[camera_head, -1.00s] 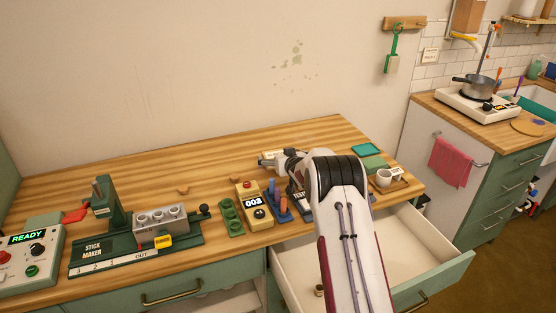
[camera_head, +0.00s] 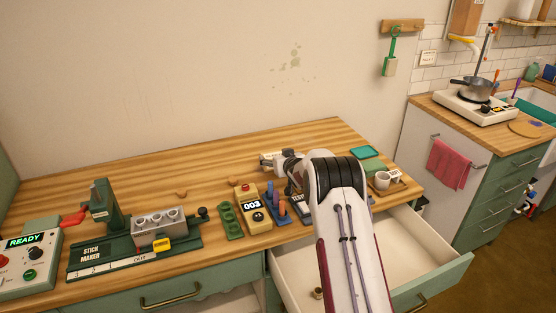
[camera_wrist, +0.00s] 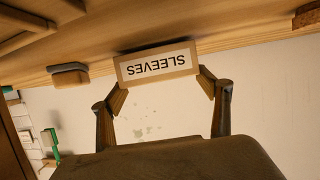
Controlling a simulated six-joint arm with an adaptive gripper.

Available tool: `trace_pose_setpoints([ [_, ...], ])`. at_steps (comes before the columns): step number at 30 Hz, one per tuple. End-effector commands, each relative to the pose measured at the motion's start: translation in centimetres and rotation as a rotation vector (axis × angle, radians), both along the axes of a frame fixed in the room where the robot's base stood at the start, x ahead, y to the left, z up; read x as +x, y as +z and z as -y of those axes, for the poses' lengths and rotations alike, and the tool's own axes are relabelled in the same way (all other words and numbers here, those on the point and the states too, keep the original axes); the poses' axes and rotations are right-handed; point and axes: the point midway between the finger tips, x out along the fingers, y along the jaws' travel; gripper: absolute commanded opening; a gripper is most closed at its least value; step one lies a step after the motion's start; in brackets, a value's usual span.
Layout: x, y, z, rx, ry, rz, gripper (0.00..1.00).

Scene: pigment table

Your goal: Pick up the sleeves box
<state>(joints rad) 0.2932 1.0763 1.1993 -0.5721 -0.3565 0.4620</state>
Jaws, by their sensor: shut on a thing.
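The sleeves box (camera_wrist: 157,64) is a small tan carton with a white label reading SLEEVES, upside down in the wrist view. My gripper (camera_wrist: 162,86) is shut on it, with one brown finger at each end of the box. A dark strip lies between the box and the wooden tabletop (camera_wrist: 230,50); I cannot tell whether they touch.
A stick maker (camera_head: 119,247), a yellow counter (camera_head: 254,211) and a green holder (camera_head: 229,222) stand left of my arm. A white cup (camera_head: 382,180) and green pads (camera_head: 368,153) are to its right. An open drawer (camera_head: 411,251) lies below. The table's back left is mostly clear.

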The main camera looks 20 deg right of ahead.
Motion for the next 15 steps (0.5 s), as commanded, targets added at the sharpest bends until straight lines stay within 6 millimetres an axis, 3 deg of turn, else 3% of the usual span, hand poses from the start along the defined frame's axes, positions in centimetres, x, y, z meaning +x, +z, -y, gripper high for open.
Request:
trace_pose_setpoints([
  [15,0.0,6.8,0.0,-0.001,0.0,0.004,0.52],
])
